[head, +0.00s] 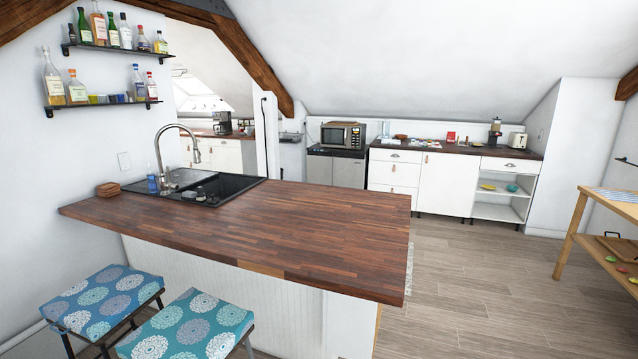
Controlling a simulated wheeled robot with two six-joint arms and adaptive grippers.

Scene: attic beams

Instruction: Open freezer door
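A low steel-grey appliance (348,171) stands against the back wall, under the microwave. It looks like the fridge or freezer, and its front appears shut. A vertical line seems to split the front into two panels; I cannot tell which is the freezer door. Its lower part is hidden behind the wooden counter. Neither of my grippers is in view.
The wooden counter (300,225) with a black sink (205,188) stands between me and the appliance. Two patterned stools (100,300) are at the lower left. White cabinets (445,185) adjoin the appliance. Floor (480,280) is clear right of the counter; a wooden table (575,235) stands far right.

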